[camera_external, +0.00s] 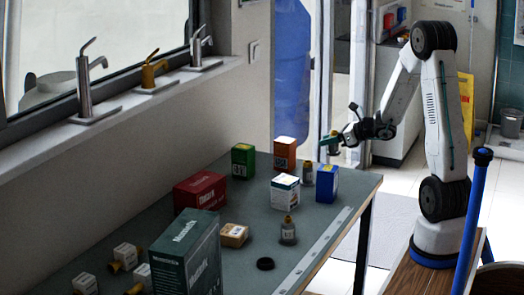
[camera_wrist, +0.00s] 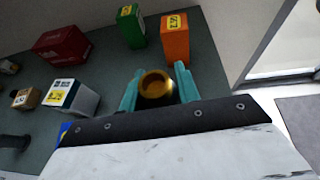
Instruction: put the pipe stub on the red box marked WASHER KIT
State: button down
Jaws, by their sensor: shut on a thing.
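My gripper (camera_external: 331,141) is raised near the far right end of the table. In the wrist view its teal fingers (camera_wrist: 158,88) are shut on a brass-coloured round piece with a dark open middle, which I take to be the pipe stub (camera_wrist: 157,80). Only its upper end shows there; its lower part is hidden. It is small in the external view. The red box (camera_external: 200,190) lies on the table by the wall, well to the left of my gripper, its lettering too small to read. It also shows at upper left in the wrist view (camera_wrist: 60,45).
A green box (camera_external: 243,160), an orange box (camera_external: 285,153), a white box (camera_external: 285,190) and a blue box (camera_external: 327,183) stand between my gripper and the red box. A tall dark green box (camera_external: 187,250) stands in front of it.

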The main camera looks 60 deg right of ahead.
jog(key=w+a+r+n+g+y, duration=0.2)
jog(key=w+a+n+y, duration=0.2)
jog(key=a, duration=0.9)
jog(key=w+a+r+n+g+y, duration=0.1)
jog(key=w+a+n+g+y, duration=0.2)
jog(key=a, duration=0.9)
jog(key=w+a+r+n+g+y, duration=0.15)
jog(key=w+a+n+y, duration=0.35)
jog(key=a, duration=0.8)
jog(key=m+h, duration=0.1)
jog(key=h, duration=0.1)
send_over(194, 182)
jog(key=shift+s+f, duration=0.1)
jog(key=shift+f, duration=0.3)
jog(key=shift+f+y, duration=0.3)
jog(key=shift+f, duration=1.45)
jog(key=c, duration=1)
grip_release()
jog(key=shift+f, duration=0.2)
